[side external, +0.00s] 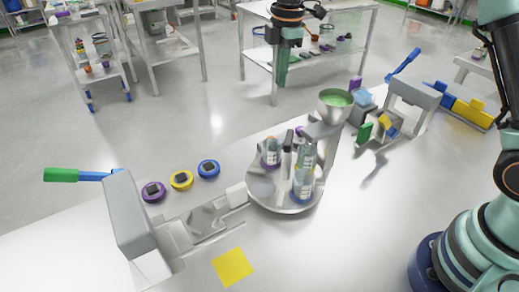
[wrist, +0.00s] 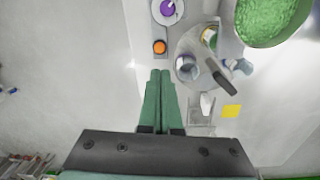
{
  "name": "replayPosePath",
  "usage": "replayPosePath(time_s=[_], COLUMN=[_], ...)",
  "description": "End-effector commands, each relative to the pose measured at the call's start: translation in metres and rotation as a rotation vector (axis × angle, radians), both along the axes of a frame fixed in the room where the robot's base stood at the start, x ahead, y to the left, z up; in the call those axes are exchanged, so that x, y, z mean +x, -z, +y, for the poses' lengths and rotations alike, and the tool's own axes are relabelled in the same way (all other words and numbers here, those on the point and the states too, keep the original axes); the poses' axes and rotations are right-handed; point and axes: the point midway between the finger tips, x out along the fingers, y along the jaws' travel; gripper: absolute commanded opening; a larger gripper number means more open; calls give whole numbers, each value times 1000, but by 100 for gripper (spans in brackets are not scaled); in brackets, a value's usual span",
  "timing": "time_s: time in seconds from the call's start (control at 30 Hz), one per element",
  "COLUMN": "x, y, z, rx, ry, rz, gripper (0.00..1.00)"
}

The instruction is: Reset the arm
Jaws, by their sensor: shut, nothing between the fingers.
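My gripper (side external: 281,82) hangs fingers-down at the top middle of the side view, in the air, with its green fingers together and nothing between them. In the wrist view the two green fingers (wrist: 160,74) lie side by side, pointing up the picture, over the bench. The arm's upper part is cut off by the top edge in the side view. A steel bowl of green granules (side external: 336,99) is to the right of and below the gripper; its green contents also fill the wrist view's upper right (wrist: 272,17). The gripper appears apart from everything.
A round steel tray (side external: 264,204) holds several jars. Purple (side external: 153,192), yellow (side external: 181,181) and blue (side external: 209,169) round pieces lie left of it. A yellow square (side external: 233,266) lies in front. A grey post with a green-handled lever (side external: 62,175) stands left. Bare bench lies at front right.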

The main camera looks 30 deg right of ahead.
Motion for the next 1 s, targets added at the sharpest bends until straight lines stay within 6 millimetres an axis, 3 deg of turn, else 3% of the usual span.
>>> replayPosePath(time_s=[0.03, 0.2, 0.47, 0.8, 1.0], x=[-9, -44, -104, -182, -208], y=[-14, -45, -71, -63, -49], z=[-6, -22, -45, -66, -72], rx=[8, 44, 127, 282, 356], ry=[67, 312, 677, 1136, 1309], rz=[-25, -96, -198, -310, -343], gripper=[0, 0, 0, 0, 0])
